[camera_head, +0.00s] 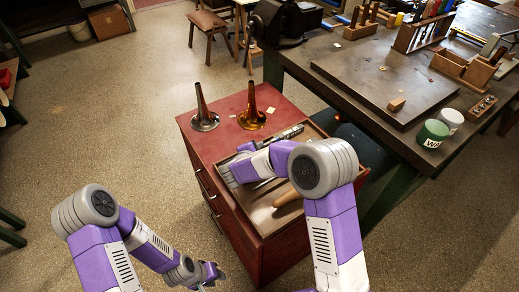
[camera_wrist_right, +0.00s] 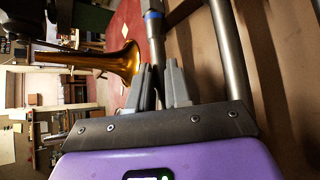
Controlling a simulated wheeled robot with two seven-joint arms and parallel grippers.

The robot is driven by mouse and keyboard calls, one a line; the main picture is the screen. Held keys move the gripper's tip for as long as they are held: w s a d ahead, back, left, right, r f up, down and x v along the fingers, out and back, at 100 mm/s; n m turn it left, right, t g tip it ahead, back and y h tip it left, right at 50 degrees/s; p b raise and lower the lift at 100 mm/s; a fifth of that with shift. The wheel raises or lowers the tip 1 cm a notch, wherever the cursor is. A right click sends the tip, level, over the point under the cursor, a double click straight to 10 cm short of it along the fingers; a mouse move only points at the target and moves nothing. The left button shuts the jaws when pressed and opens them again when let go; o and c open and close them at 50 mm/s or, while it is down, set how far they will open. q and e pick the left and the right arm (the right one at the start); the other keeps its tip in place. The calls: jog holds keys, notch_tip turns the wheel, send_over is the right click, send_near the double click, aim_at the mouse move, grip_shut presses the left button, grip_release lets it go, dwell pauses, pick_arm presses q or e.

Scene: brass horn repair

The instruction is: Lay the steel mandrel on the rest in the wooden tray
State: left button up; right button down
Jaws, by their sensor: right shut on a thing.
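The wooden tray (camera_head: 257,216) sits in the top of a red cabinet in the head view. My right arm reaches over it and hides part of it. In the right wrist view my right gripper (camera_wrist_right: 162,85) is shut on a grey steel rod with a blue band (camera_wrist_right: 155,38), which looks like the steel mandrel. A thicker grey bar (camera_wrist_right: 230,55) runs beside the gripper, apart from the fingers. A steel tool (camera_head: 289,133) shows at the tray's far side. I cannot make out the rest. My left gripper (camera_head: 212,275) hangs low, left of the cabinet; its opening is unclear.
A wooden handle (camera_head: 288,197) lies in the tray's near right part. A dark workbench (camera_head: 350,100) stands right.

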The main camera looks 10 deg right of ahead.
jog(key=shift+r, duration=0.1)
dwell(0.3)
jog(key=c, duration=1)
grip_release()
jog(key=shift+s, duration=0.1)
jog(key=p+v, duration=0.1)
jog(key=v, duration=0.5)
jog(key=shift+s+a+r+p, duration=0.1)
jog(key=shift+a+r+p, duration=0.05)
jog(key=shift+p, duration=0.2)
jog(key=shift+s+a+r, duration=0.2)
jog(key=shift+s+a, duration=0.05)
jog(key=shift+s, duration=0.15)
